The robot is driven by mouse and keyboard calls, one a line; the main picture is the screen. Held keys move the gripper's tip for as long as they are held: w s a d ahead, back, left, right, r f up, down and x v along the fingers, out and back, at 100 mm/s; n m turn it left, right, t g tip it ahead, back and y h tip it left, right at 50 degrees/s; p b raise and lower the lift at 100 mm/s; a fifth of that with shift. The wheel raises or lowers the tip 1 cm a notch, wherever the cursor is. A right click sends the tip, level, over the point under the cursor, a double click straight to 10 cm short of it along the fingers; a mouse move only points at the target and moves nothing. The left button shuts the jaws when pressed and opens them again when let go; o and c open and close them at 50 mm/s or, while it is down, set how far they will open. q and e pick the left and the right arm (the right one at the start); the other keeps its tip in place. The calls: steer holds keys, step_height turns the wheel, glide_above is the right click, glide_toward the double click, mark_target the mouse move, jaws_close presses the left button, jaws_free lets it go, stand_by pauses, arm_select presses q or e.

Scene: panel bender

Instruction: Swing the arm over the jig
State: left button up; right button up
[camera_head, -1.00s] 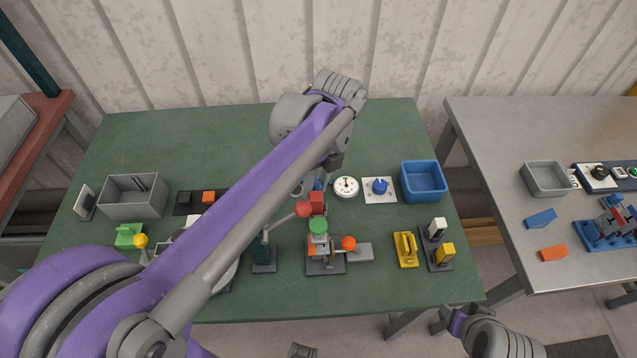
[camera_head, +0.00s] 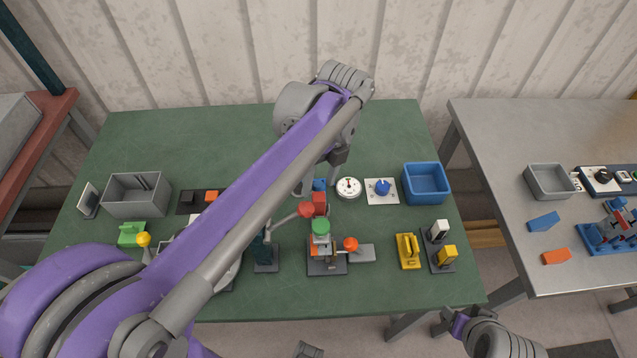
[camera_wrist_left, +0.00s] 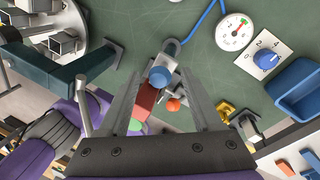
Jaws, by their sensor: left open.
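A dark teal post (camera_head: 265,253) stands on the green table, with a grey arm (camera_head: 285,219) ending in a red ball (camera_head: 306,209). The ball appears close to a red block (camera_head: 320,202) behind the jig. The jig (camera_head: 327,262) has a green knob (camera_head: 320,227) and an orange ball (camera_head: 350,244). My left gripper (camera_head: 322,178) is open above the back of the jig. In the left wrist view, a blue cylinder (camera_wrist_left: 159,76) and the red block (camera_wrist_left: 146,100) show between its fingers (camera_wrist_left: 163,82). My right gripper (camera_head: 442,321) is low at the front right; its jaws are unclear.
A dial gauge (camera_head: 348,188), a blue knob panel (camera_head: 382,190) and a blue bin (camera_head: 426,183) stand right of my left gripper. A yellow handle (camera_head: 408,251) lies front right. A grey bin (camera_head: 137,195) is at the left. The table's back strip is clear.

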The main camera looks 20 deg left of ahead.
arm_select(q)
step_height(320, 180, up, 9)
steer(key=w, duration=0.1)
steer(key=shift+w+d, duration=0.25)
steer(key=shift+d, duration=0.2)
arm_select(e)
steer(key=shift+w+r, duration=0.15)
steer(key=shift+r, duration=0.3)
